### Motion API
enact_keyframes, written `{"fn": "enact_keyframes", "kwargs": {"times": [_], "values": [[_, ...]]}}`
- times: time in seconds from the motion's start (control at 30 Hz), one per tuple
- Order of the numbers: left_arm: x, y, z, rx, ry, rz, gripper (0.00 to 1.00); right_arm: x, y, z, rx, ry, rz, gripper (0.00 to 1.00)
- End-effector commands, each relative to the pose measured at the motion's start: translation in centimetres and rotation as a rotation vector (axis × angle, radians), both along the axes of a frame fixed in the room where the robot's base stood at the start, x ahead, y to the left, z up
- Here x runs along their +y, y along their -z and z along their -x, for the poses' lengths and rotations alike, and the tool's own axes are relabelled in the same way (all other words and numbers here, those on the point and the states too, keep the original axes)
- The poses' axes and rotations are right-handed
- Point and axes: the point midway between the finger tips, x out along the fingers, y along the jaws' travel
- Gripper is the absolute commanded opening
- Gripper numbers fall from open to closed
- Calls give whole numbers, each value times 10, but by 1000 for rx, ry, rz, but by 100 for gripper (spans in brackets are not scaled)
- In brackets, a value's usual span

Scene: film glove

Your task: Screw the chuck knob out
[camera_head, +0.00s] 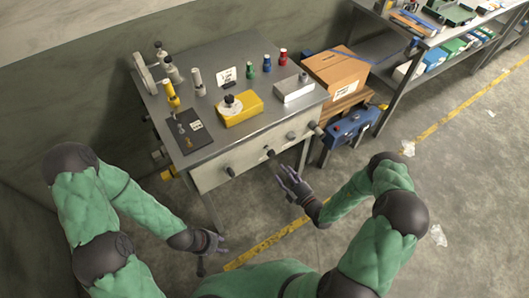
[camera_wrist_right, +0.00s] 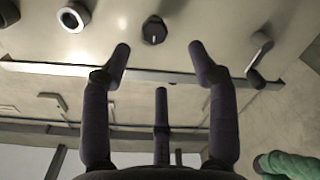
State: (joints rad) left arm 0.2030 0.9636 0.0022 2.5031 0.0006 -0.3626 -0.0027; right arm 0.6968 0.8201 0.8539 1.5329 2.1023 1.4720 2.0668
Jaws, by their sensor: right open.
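The bench front panel (camera_head: 215,175) carries several dark knobs and fittings, and I cannot tell for certain which is the chuck knob. One dark front knob (camera_head: 270,153) sits near the panel's middle. In the right wrist view a round black knob with a pale mark (camera_wrist_right: 154,30) lies beyond and between my fingertips. My right gripper (camera_head: 285,171) is open and empty in front of the panel, apart from the knobs; its spread fingers show in the wrist view (camera_wrist_right: 160,48). My left gripper (camera_head: 215,242) hangs low, left of the bench front; its finger state is unclear.
In the wrist view a crank-like handle (camera_wrist_right: 259,48) is right of the knob and a pale ring (camera_wrist_right: 73,17) left.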

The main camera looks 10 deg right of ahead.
Motion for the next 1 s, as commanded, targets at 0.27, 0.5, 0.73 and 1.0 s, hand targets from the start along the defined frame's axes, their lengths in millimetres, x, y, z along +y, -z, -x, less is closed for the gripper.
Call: {"fn": "enact_keyframes", "kwargs": {"times": [0.27, 0.5, 0.73, 1.0], "values": [[0, 4, 1, 2, 2, 0, 40, 2, -1, -23, -4, 22, -20, 60], [0, 11, 1, 1, 0, 0, 40, 18, 0, -63, -4, 20, -18, 60], [0, 17, 0, 1, 0, 0, 40, 28, 0, -93, -3, 22, -17, 60], [0, 18, 0, 1, 0, 0, 40, 31, -1, -103, -1, 24, -18, 60]]}}
